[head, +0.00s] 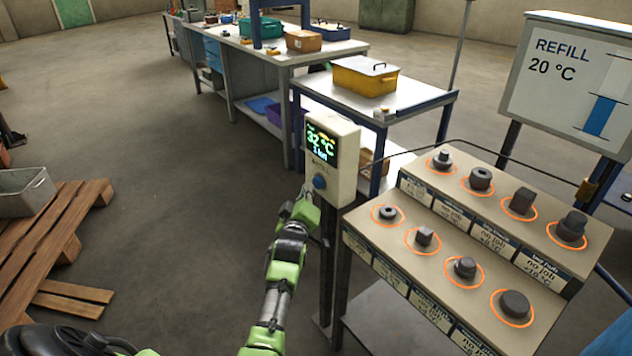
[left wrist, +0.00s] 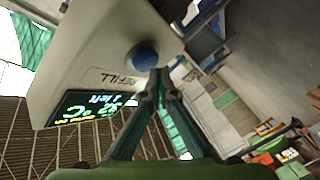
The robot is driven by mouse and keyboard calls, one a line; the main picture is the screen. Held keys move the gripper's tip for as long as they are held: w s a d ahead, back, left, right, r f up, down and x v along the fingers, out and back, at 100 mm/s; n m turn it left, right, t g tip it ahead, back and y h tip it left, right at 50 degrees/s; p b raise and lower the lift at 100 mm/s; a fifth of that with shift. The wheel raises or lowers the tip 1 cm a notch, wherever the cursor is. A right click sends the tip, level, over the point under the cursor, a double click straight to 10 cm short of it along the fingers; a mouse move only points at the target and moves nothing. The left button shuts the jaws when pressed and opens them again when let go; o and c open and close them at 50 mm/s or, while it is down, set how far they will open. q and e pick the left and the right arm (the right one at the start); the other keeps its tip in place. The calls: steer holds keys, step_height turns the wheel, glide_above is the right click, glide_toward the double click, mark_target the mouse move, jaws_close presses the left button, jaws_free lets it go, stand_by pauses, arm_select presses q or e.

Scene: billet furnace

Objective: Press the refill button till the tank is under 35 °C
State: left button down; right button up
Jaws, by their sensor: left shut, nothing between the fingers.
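The refill box (head: 335,160) is a pale box on a dark post. Its display (head: 321,145) reads 32 °C, with a smaller line that reads "1 left" in the left wrist view (left wrist: 90,107). The blue round refill button (head: 320,182) sits below the display, beside the REFILL label; it also shows in the left wrist view (left wrist: 145,57). My left gripper (head: 304,198) is shut and empty, with its fingertips (left wrist: 158,76) close to the button. I cannot tell whether they touch it. My right gripper is not in view.
A sloped two-step rack (head: 465,222) with several dark metal parts in orange rings stands right of the box. A white sign (head: 566,80) reads REFILL 20 °C. Behind are a workbench (head: 285,58) and a table with a yellow bin (head: 364,78). Wooden pallets (head: 45,240) lie left.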

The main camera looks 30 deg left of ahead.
arm_select(q)
steer(key=shift+s+a, duration=0.1)
steer(key=s+p, duration=0.1)
steer(key=s+a+p, duration=0.1)
steer(key=s, duration=0.1)
steer(key=s+a+p, duration=0.1)
steer(key=shift+s, duration=0.35)
stand_by(0.9)
